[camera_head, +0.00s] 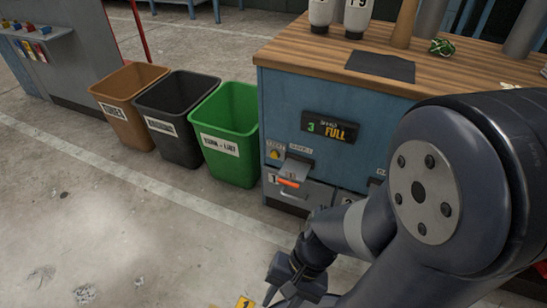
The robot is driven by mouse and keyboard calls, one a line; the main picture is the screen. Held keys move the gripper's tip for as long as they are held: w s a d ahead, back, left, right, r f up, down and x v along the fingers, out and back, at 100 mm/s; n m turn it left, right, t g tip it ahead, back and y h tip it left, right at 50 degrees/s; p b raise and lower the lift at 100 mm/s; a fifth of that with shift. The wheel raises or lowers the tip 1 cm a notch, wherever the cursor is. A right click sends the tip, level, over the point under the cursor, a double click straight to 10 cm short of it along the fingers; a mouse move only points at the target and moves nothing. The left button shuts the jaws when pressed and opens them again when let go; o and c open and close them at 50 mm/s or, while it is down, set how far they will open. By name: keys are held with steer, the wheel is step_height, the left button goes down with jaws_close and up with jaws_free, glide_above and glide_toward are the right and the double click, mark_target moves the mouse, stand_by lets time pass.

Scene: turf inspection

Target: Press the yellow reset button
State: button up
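My gripper (283,296) is at the bottom edge of the picture, below and apart from the button. Its fingers are partly cut off by the frame, so I cannot tell whether it is open or shut. My arm covers the right part of the cabinet front.
A display (330,127) on the cabinet reads "3" and "FULL". A metal flap with an orange strip (289,183) juts out below the button. Green (232,120), black (178,110) and brown (128,92) bins stand left. A yellow marker (244,303) shows near my gripper. Floor at left is clear.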

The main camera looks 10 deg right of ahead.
jaws_close()
stand_by(0.8)
